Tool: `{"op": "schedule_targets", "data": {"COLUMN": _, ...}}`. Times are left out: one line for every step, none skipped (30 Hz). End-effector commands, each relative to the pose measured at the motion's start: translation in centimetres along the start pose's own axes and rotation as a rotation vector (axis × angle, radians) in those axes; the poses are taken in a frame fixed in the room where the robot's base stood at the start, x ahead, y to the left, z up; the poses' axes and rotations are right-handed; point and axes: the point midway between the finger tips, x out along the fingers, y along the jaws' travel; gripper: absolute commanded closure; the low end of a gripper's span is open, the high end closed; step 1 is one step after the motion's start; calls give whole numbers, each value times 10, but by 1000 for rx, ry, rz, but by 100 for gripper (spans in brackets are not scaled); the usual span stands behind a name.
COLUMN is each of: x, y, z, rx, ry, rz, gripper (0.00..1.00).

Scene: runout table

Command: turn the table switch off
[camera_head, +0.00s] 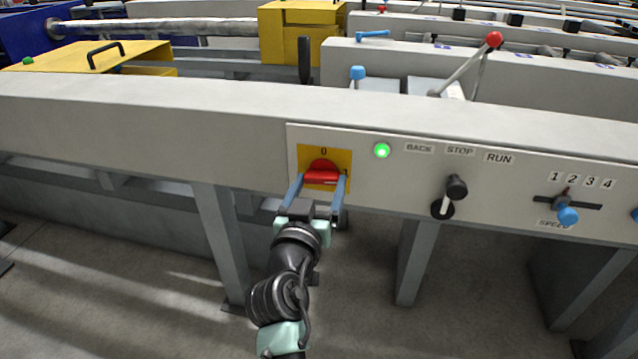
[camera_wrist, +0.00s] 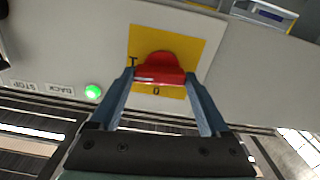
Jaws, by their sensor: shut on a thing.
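The table switch (camera_head: 322,166) is a red rotary knob on a yellow plate (camera_head: 340,157) at the left end of the white control panel. The plate has a "0" at its top and a "1"-like mark at its right. The knob's grip bar lies about level, across the plate. My gripper (camera_head: 321,180) has its blue fingers on both ends of this bar and is shut on it. In the wrist view, the red knob (camera_wrist: 160,66) sits between the fingertips (camera_wrist: 160,78), with the "0" below it.
A green lamp (camera_head: 382,150) is lit right of the switch. Further right are a black BACK/STOP/RUN lever (camera_head: 455,188) and a blue speed slider (camera_head: 567,214). A red-knobbed lever (camera_head: 494,40) stands behind the panel. Table legs and open floor are below.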

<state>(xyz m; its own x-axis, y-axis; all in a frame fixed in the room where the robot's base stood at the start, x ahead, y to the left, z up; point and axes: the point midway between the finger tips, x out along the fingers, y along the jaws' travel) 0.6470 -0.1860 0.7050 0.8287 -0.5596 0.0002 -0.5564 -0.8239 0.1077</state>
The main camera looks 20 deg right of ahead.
Motion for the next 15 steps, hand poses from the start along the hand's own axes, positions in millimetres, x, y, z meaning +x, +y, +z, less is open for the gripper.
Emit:
{"op": "schedule_targets", "data": {"x": 0, "y": 0, "z": 0, "rx": -33, "ry": -2, "rz": 1, "gripper": 76}}
{"op": "schedule_targets", "data": {"x": 0, "y": 0, "z": 0, "rx": -55, "ry": -3, "rz": 1, "gripper": 76}}
{"op": "schedule_targets", "data": {"x": 0, "y": 0, "z": 0, "rx": -88, "ry": -3, "rz": 1, "gripper": 76}}
{"op": "schedule_targets", "data": {"x": 0, "y": 0, "z": 0, "rx": -112, "ry": -3, "rz": 1, "gripper": 76}}
{"op": "schedule_targets", "data": {"x": 0, "y": 0, "z": 0, "rx": -138, "ry": -4, "rz": 1, "gripper": 76}}
{"op": "schedule_targets", "data": {"x": 0, "y": 0, "z": 0, "rx": -174, "ry": -4, "rz": 0, "gripper": 76}}
{"op": "schedule_targets", "data": {"x": 0, "y": 0, "z": -1, "rx": -203, "ry": -4, "rz": 0, "gripper": 76}}
{"op": "schedule_targets", "data": {"x": 0, "y": 0, "z": -1, "rx": -231, "ry": -4, "rz": 0, "gripper": 76}}
{"op": "schedule_targets", "data": {"x": 0, "y": 0, "z": -1, "rx": -269, "ry": -3, "rz": 0, "gripper": 76}}
{"op": "schedule_targets", "data": {"x": 0, "y": 0, "z": -1, "rx": -298, "ry": -3, "rz": 0, "gripper": 76}}
{"op": "schedule_targets", "data": {"x": 0, "y": 0, "z": -2, "rx": -327, "ry": -3, "rz": 0, "gripper": 76}}
{"op": "schedule_targets", "data": {"x": 0, "y": 0, "z": -2, "rx": -365, "ry": -3, "rz": -1, "gripper": 76}}
{"op": "schedule_targets", "data": {"x": 0, "y": 0, "z": -2, "rx": -393, "ry": -3, "rz": -1, "gripper": 76}}
{"op": "schedule_targets", "data": {"x": 0, "y": 0, "z": -2, "rx": -421, "ry": -3, "rz": -1, "gripper": 76}}
{"op": "schedule_targets", "data": {"x": 0, "y": 0, "z": -2, "rx": -460, "ry": -3, "rz": 0, "gripper": 76}}
